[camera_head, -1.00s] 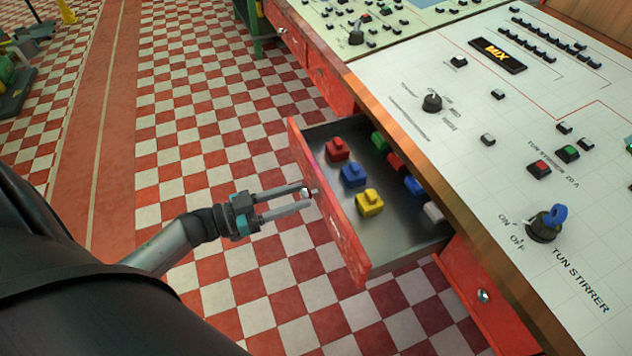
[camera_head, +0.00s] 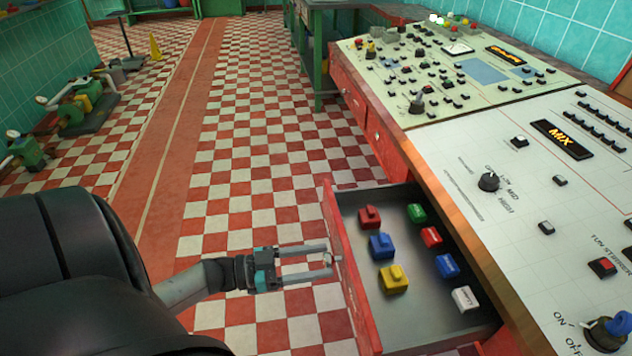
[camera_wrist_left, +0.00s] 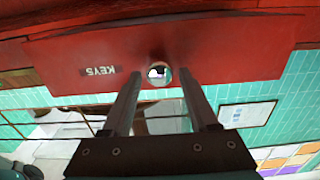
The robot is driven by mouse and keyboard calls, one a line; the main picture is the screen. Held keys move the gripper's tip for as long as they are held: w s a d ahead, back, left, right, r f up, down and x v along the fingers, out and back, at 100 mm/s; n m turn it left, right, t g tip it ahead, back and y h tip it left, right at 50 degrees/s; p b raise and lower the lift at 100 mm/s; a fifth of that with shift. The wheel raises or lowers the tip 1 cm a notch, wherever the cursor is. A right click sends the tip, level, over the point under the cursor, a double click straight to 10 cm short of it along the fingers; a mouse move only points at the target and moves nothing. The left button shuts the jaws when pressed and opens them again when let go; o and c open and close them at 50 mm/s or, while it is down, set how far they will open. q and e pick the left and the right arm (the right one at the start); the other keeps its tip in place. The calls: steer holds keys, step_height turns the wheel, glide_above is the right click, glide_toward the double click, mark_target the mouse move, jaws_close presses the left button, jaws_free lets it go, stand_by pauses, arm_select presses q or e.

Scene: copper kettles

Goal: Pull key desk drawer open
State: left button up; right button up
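The key drawer (camera_head: 345,270) is a red-fronted drawer standing well out from the desk, its grey inside exposed. Its front shows in the left wrist view with a "KEYS" label (camera_wrist_left: 97,71) and a round shiny knob (camera_wrist_left: 159,74). My left gripper (camera_head: 328,260) is at the outer face of the drawer front. Its fingers are apart on both sides of the knob, with gaps showing between each finger and the knob in the wrist view. My right gripper is in neither view.
Several coloured blocks (camera_head: 393,279) lie in the drawer. The desk (camera_head: 500,225) carries switches and a "MIX" display, with more red drawers below. Checkered floor (camera_head: 260,150) is clear left of the drawer. Green machinery (camera_head: 75,113) stands far left.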

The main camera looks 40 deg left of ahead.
arm_select(q)
steer(key=shift+o, duration=0.7)
steer(key=v, duration=1.5)
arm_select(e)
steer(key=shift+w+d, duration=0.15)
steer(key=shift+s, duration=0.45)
